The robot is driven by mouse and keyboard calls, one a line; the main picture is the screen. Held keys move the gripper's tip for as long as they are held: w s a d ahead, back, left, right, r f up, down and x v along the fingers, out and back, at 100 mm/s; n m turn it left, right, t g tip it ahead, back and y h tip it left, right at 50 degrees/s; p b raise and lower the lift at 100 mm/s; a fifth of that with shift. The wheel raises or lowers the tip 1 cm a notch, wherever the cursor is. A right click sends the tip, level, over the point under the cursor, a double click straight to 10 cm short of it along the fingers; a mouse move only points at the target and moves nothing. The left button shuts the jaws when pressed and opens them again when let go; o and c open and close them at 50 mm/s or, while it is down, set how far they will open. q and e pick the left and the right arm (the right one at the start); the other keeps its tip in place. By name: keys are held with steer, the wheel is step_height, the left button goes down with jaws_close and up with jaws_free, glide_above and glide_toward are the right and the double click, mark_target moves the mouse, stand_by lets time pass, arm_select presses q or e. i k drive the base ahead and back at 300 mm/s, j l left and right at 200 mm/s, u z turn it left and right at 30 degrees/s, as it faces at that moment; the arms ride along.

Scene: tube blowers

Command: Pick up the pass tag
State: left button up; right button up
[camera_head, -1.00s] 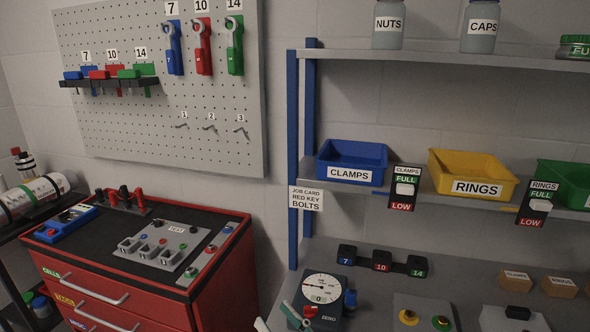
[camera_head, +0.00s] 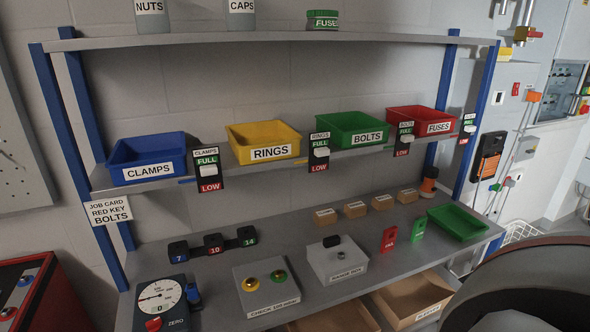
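A small green tag (camera_head: 418,230) stands upright on the grey bench, left of the green tray; its lettering is too small to read, and its colour suggests the pass tag. A red tag (camera_head: 389,239) stands just left of it, apart from it. Neither of my grippers shows in the head view, so nothing is seen touching either tag.
The green tray (camera_head: 486,229) sits at the bench's right end. A grey box (camera_head: 338,260) with a black top piece and a grey two-button box (camera_head: 266,288) stand to the left. Small cardboard boxes (camera_head: 355,210) line the back. A large dark rounded shape fills the lower right corner.

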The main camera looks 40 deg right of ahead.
mark_target(418, 230)
steer(key=z, duration=2.1)
steer(key=i+l+u, duration=0.2)
steer(key=i+l, duration=0.2)
steer(key=l, duration=0.2)
steer(key=i+l+u, duration=0.25)
steer(key=i+l, duration=0.15)
steer(key=l, duration=0.25)
steer(key=i+l+u, duration=0.1)
steer(key=l, duration=0.25)
steer(key=i+l+u, duration=0.1)
steer(key=l, duration=0.25)
steer(key=i+l+u, duration=0.15)
steer(key=l, duration=0.25)
steer(key=i, duration=0.1)
